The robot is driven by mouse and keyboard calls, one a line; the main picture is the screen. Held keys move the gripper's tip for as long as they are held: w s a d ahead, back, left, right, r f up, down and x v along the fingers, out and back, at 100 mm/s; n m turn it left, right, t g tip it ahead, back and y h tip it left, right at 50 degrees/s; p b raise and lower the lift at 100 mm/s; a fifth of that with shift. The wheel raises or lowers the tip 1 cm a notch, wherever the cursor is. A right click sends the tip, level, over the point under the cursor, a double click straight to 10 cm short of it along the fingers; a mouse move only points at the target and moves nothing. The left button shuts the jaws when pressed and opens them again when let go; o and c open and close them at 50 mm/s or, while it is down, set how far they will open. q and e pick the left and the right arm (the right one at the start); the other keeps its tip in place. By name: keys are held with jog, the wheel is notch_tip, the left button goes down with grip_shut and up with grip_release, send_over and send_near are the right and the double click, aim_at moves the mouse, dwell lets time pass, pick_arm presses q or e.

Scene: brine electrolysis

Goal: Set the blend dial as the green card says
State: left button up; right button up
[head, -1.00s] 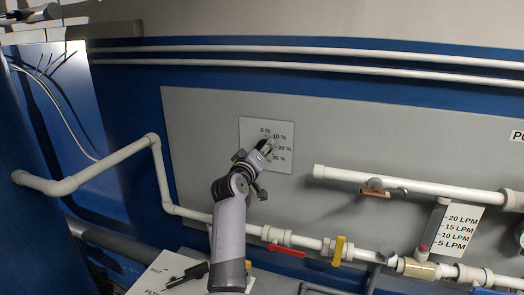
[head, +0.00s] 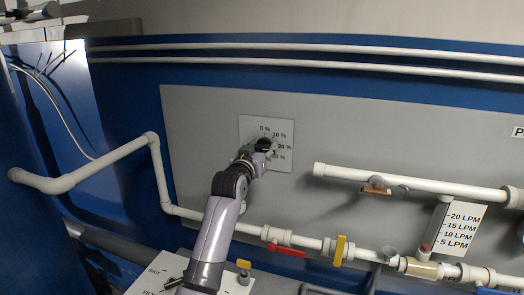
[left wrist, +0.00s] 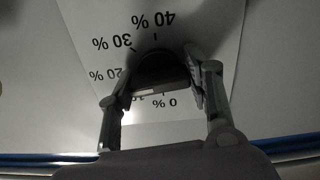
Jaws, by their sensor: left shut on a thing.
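In the left wrist view the plate (left wrist: 208,22) appears upside down and also shows 40 %. My left gripper (head: 264,147) is at the plate, its fingers on both sides of the dark round dial knob (left wrist: 158,66), shut on it. The gripper hides most of the knob in the head view, and I cannot tell which mark it points to. My right gripper and the green card are not in view.
White pipes (head: 400,182) with several valves run right of and below the plate. A red-handled valve (head: 286,250) and a yellow-handled valve (head: 339,250) sit below it. A flow scale (head: 460,229) is at the right. The panel around the plate is clear.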

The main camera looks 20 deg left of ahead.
pick_arm(q)
jog(key=m, duration=0.4)
jog(key=shift+m, duration=0.3)
jog(key=m+p, duration=0.1)
jog(key=m, duration=0.4)
jog(key=shift+f, duration=0.1)
jog(key=shift+m, duration=0.3)
jog(key=o, duration=1.1)
jog(key=shift+s, duration=0.15)
jog(key=shift+o, duration=0.2)
jog(key=s, duration=1.2)
jog(key=shift+a, duration=0.15)
